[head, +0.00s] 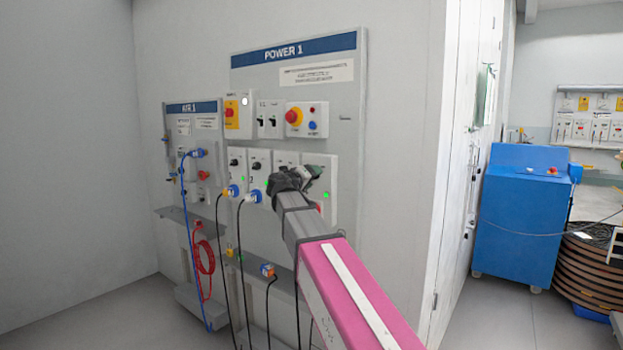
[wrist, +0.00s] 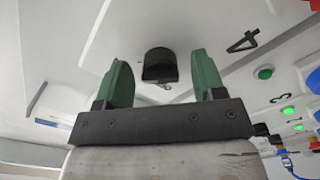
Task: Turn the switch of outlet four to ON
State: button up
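The outlet four panel (head: 328,163) is the rightmost box in the row on the POWER 1 board, partly hidden by my gripper in the head view. In the wrist view its black switch knob (wrist: 160,66) shows beside the printed 4 (wrist: 242,42). My gripper (wrist: 160,58) is open, with one green finger on each side of the knob. I see a gap between the knob and each finger; contact is not visible. In the head view my gripper (head: 300,178) is in front of outlet four. Which setting the knob points to cannot be read.
Other outlet panels (head: 258,163) with plugged cables stand to the left. An emergency stop button (head: 294,116) sits above. A blue cabinet (head: 520,225) stands at the right, past the wall corner.

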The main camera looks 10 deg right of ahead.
jog(key=v, duration=1)
jog(key=shift+s+a, duration=0.25)
jog(key=shift+a, duration=0.05)
jog(key=shift+r, duration=0.1)
